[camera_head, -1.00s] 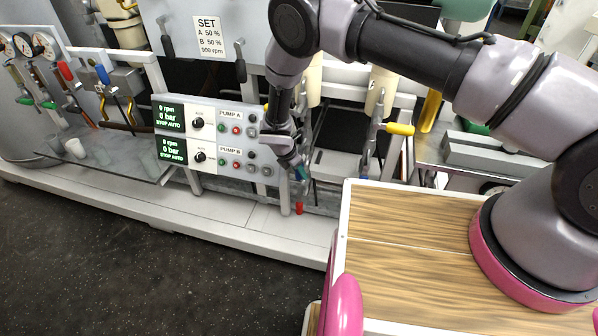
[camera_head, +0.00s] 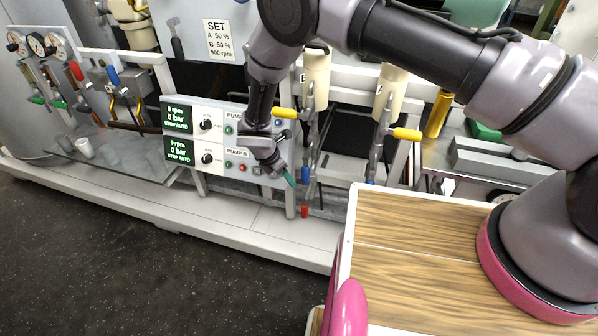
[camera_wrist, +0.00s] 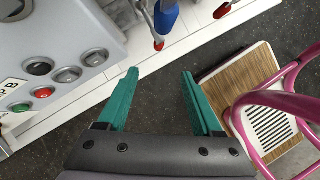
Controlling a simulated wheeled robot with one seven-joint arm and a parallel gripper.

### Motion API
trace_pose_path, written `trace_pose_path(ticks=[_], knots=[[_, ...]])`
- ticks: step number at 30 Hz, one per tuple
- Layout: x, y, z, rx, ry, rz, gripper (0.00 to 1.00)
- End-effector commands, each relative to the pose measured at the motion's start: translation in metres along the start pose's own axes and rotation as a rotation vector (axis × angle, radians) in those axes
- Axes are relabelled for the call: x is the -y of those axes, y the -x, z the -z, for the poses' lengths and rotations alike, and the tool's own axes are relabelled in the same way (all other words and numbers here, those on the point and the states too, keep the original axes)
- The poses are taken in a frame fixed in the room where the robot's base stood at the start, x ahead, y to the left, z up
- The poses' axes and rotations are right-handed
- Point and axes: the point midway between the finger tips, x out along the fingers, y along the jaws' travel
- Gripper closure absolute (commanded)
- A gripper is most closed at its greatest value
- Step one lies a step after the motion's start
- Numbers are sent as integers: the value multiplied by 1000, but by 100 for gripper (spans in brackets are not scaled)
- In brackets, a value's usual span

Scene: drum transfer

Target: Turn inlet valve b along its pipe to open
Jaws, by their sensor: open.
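My gripper (camera_head: 289,178) is open and empty, with teal fingers, just right of the pump B panel. The wrist view shows the gap between its fingertips (camera_wrist: 158,72) over the floor. Two valves with yellow levers stand on vertical pipes below cream cylinders: a left yellow lever (camera_head: 285,113) and a right yellow lever (camera_head: 406,134). Both levers lie across their pipes. A blue handle (camera_head: 306,175) and a red-tipped part (camera_head: 304,212) are low beside the gripper; the wrist view shows a blue handle (camera_wrist: 166,18) beyond the fingertips. I cannot tell which valve is inlet valve b.
The pump control panel (camera_head: 222,128) is left of my gripper; its buttons (camera_wrist: 67,75) are close in the wrist view. My wooden-topped base is at the lower right. A white frame ledge (camera_head: 240,226) runs along the front, with clear dark floor before it.

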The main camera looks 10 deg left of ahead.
Motion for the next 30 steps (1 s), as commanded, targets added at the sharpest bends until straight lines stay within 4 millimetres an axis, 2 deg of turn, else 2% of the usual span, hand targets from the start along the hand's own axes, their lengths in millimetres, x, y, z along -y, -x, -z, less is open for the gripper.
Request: trace_pose_path(ticks=[1, 6, 12, 26, 28, 30], knots=[[0, 5, 12, -1, 3, -1, 33], [-1, 15, 37, 0, 2, -1, 33], [-2, 20, 49, 0, -1, 0, 33], [-2, 21, 49, 0, -1, 1, 33], [-1, 22, 46, 0, -7, 5, 33], [2, 26, 34, -1, -28, 24, 33]])
